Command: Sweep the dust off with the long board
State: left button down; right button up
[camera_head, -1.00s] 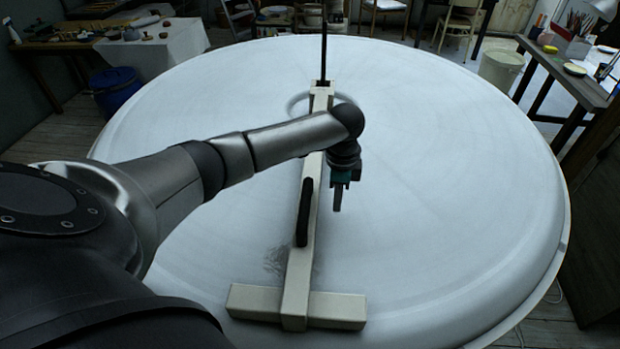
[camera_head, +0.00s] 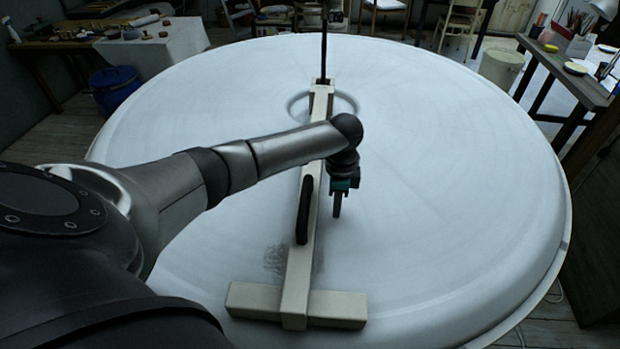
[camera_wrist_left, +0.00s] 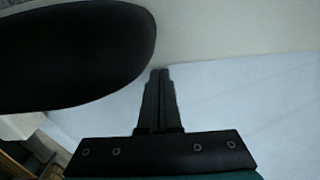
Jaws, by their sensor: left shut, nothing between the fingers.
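The long board (camera_head: 297,270) is a cream beam lying across the big round white disc (camera_head: 430,180). It has a cross piece (camera_head: 335,306) at its near end and a black handle (camera_head: 303,212) on its side. A grey smudge of dust (camera_head: 277,260) lies on the disc left of the beam's near part. My left gripper (camera_head: 337,213) points down just right of the beam, shut and empty. In the left wrist view its closed fingers (camera_wrist_left: 159,75) are in front of the beam (camera_wrist_left: 210,25), with the black handle (camera_wrist_left: 70,50) at upper left. My right gripper is not in view.
A blue bin (camera_head: 115,88) and a covered table stand back left. A white bucket (camera_head: 500,68) and a desk stand right. The disc's right side is clear.

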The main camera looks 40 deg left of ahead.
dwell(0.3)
pick_arm(q)
jog(key=shift+s+a+p, duration=1.25)
jog(key=shift+a+p, duration=0.2)
jog(key=shift+a, duration=0.05)
jog(key=shift+s+a, duration=0.2)
jog(key=shift+a, duration=0.1)
jog(key=shift+f, duration=0.1)
jog(key=shift+s+a, duration=0.1)
jog(key=shift+s+a+p, duration=0.6)
jog(key=shift+a, duration=0.35)
jog(key=shift+s+a+p, duration=0.55)
jog(key=shift+s+a, duration=0.05)
jog(key=shift+a, duration=0.3)
jog(key=shift+a, duration=0.1)
